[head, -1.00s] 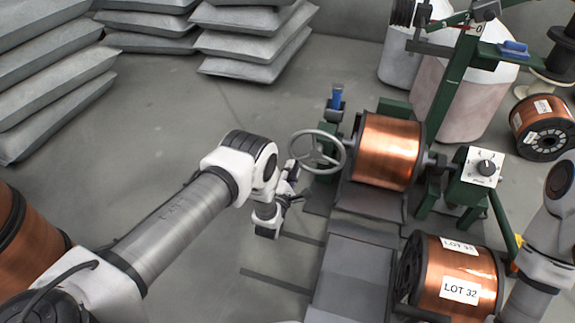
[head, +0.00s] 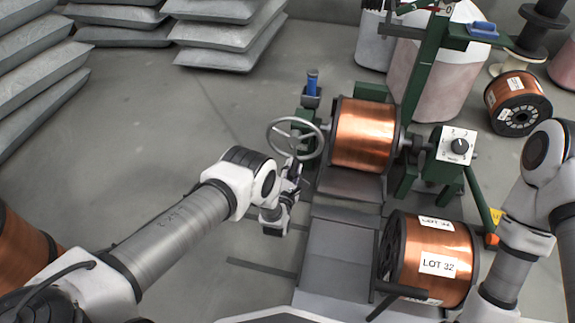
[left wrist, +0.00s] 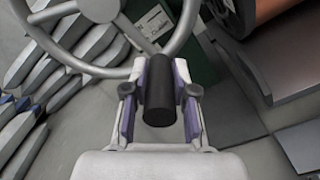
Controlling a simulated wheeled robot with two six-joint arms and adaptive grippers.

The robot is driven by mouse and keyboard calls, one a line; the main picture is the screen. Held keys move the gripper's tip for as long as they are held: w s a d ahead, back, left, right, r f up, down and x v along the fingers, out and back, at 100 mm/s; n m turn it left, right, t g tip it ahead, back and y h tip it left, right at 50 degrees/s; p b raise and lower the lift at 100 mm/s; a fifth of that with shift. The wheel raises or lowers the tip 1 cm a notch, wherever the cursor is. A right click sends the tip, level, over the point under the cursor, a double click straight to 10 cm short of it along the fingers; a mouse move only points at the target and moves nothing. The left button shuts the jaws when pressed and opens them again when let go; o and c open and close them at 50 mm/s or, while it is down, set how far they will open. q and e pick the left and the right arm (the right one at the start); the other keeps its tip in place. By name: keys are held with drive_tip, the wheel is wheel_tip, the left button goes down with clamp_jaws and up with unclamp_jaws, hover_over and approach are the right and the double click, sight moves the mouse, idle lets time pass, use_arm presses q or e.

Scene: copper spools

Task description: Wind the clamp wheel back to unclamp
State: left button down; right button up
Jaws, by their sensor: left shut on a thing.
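The clamp wheel (head: 272,139) is a grey spoked handwheel on the left of the green winding stand. It stands beside a copper spool (head: 362,136) mounted in the stand. In the left wrist view the wheel rim (left wrist: 186,28) crosses the top, and a dark cylindrical handle (left wrist: 158,92) sticks out from it towards the camera.
A spool marked LOT 32 (head: 440,262) lies in front of the stand. A control box with a knob (head: 458,146) is right of the mounted spool. Grey sacks (head: 228,40) are stacked at the back left. The floor left of the stand is clear.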

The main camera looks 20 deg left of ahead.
use_arm(q)
drive_tip(key=shift+d+r+p, duration=0.25)
drive_tip(key=shift+d+p, duration=0.1)
drive_tip(key=shift+d, duration=0.8)
drive_tip(key=c, duration=0.9)
unclamp_jaws()
drive_tip(key=s, duration=1.2)
drive_tip(key=shift+d, duration=0.35)
